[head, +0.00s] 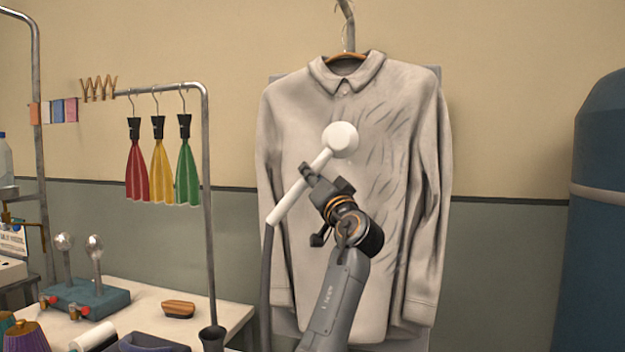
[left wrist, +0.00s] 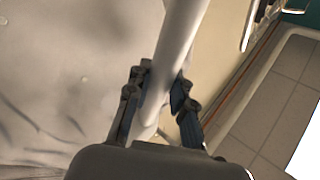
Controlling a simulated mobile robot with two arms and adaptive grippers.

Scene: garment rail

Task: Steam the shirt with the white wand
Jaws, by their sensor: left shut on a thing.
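The grey-white shirt (head: 300,120) hangs on a hanger against the wall. Dark crease marks show on its right half in the head view; its left half looks smoother. The white wand (head: 286,205) has a round head (head: 340,139) in front of the upper middle of the shirt; I cannot tell whether it touches the cloth. My left gripper (head: 308,174) is shut on the wand's handle, which slants from lower left to upper right. In the left wrist view the handle (left wrist: 181,38) runs between the fingers (left wrist: 155,103). My right gripper is not in view.
A table (head: 145,298) at the left holds a wooden brush (head: 178,309) and a teal stand with metal knobs (head: 88,298). Red, yellow and green cloths (head: 158,175) hang from a metal rail (head: 207,200). A blue tank (head: 600,240) stands at the right. A grey hose (head: 266,290) hangs below the wand.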

